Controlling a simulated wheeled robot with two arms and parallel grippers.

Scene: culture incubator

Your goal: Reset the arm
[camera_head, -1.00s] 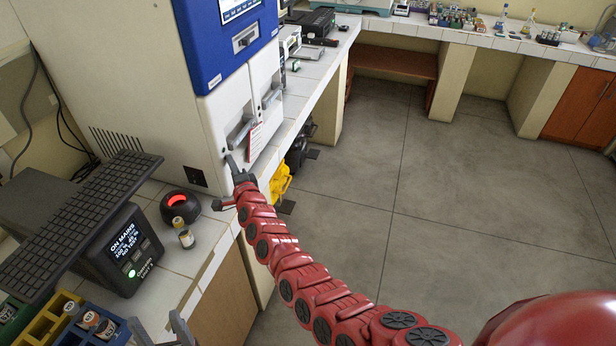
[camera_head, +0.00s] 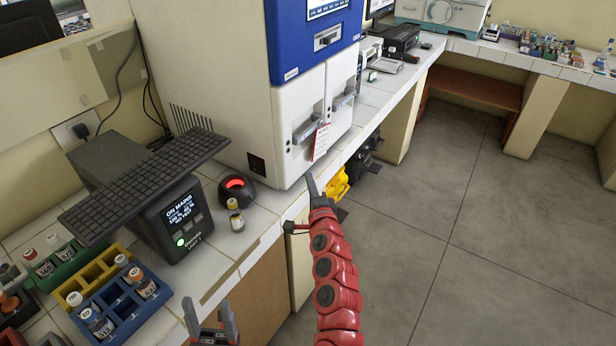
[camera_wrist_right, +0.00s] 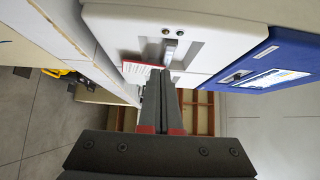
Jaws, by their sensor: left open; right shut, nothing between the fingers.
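My right gripper (camera_head: 312,184) is at the end of the red arm (camera_head: 334,268), in front of the bench edge, below and just in front of the white and blue incubator (camera_head: 298,112). It is shut and empty; its closed fingers also show in the right wrist view (camera_wrist_right: 160,100), pointing towards the incubator's lower front. My left gripper (camera_head: 206,318) shows at the bottom of the head view, with its fingers apart and nothing between them. It is beside the bench's front edge, near the blue rack (camera_head: 122,305). The rest of my left arm is out of view.
On the bench stand a black power unit (camera_head: 165,220) with a keyboard (camera_head: 145,180) on top, a round black device with a red glow (camera_head: 236,188), a small vial (camera_head: 236,218) and colored vial racks. A paper tag (camera_head: 320,141) hangs on the incubator. The floor (camera_head: 440,240) at the right is clear.

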